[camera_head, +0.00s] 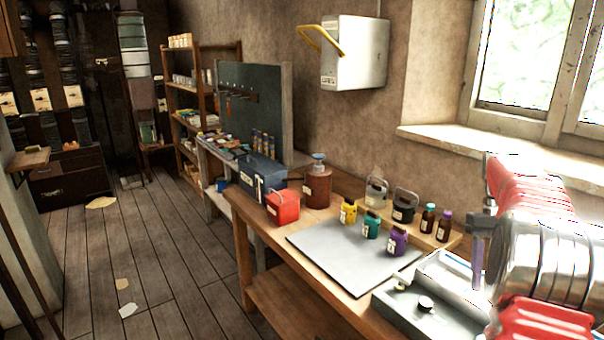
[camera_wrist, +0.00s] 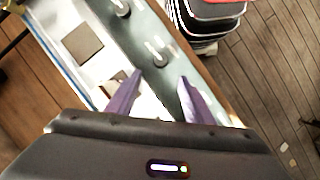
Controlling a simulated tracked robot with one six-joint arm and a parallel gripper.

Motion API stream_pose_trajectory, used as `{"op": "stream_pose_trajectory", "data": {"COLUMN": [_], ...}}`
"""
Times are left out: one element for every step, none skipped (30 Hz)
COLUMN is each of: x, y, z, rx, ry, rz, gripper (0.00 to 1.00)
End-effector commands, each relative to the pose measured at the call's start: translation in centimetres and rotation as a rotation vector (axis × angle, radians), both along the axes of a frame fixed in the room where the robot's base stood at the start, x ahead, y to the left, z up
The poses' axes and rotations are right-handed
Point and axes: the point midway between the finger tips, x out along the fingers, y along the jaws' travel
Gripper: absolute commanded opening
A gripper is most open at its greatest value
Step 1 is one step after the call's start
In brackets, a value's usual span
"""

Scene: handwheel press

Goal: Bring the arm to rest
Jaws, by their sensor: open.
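My arm, red and silver, reaches in at the right edge of the head view. My gripper (camera_head: 478,262) points down over the near right end of the workbench, beside a white and grey-green tray-like unit (camera_head: 410,310). In the wrist view my gripper (camera_wrist: 161,80) shows two purple fingers spread apart, with nothing between them. Below the fingers lie the unit's grey-green strip (camera_wrist: 135,45) with round knobs and a white part holding a brown square (camera_wrist: 83,44). I cannot tell the exact height of the fingertips above it.
The workbench (camera_head: 345,310) carries a grey mat (camera_head: 340,255), yellow (camera_head: 348,211), teal (camera_head: 371,226) and purple (camera_head: 397,242) containers, a red box (camera_head: 283,208) and dark bottles (camera_head: 444,226). A white wall box (camera_head: 355,52) hangs above. The floor (camera_head: 160,260) at left is mostly clear.

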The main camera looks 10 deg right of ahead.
Motion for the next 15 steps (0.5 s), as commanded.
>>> {"op": "stream_pose_trajectory", "data": {"x": [0.2,0.4,0.7,0.9,1.0,1.1,1.2,1.1,1.1,1.0,0.9,0.8,0.7,0.7,0.6], "y": [-0.2,-0.3,-0.5,-0.6,-0.6,-0.6,-0.6,-0.5,-0.3,-0.2,0.0,0.3,0.6,1.0,1.5], "z": [-0.1,-0.2,-0.4,-0.7,-1.1,-1.9,-2.6,-3.3,-3.9,-4.2,-4.5,-4.8,-4.9,-5.1,-5.2], "rx": [-0.01,-0.016,-0.026,-0.033,-0.038,-0.043,-0.046,-0.047,-0.051,-0.055,-0.059,-0.065,-0.07,-0.074,-0.082], "ry": [-0.01,-0.017,-0.029,-0.037,-0.042,-0.048,-0.051,-0.053,-0.061,-0.067,-0.073,-0.085,-0.093,-0.1,-0.114], "rz": [-0.005,-0.01,-0.017,-0.021,-0.027,-0.035,-0.043,-0.049,-0.057,-0.064,-0.07,-0.075,-0.078,-0.081,-0.084], "gripper": [0.47,0.47,0.47,0.47,0.47,0.47,0.47,0.47,0.47,0.47,0.47,0.47,0.47,0.47,0.47]}}
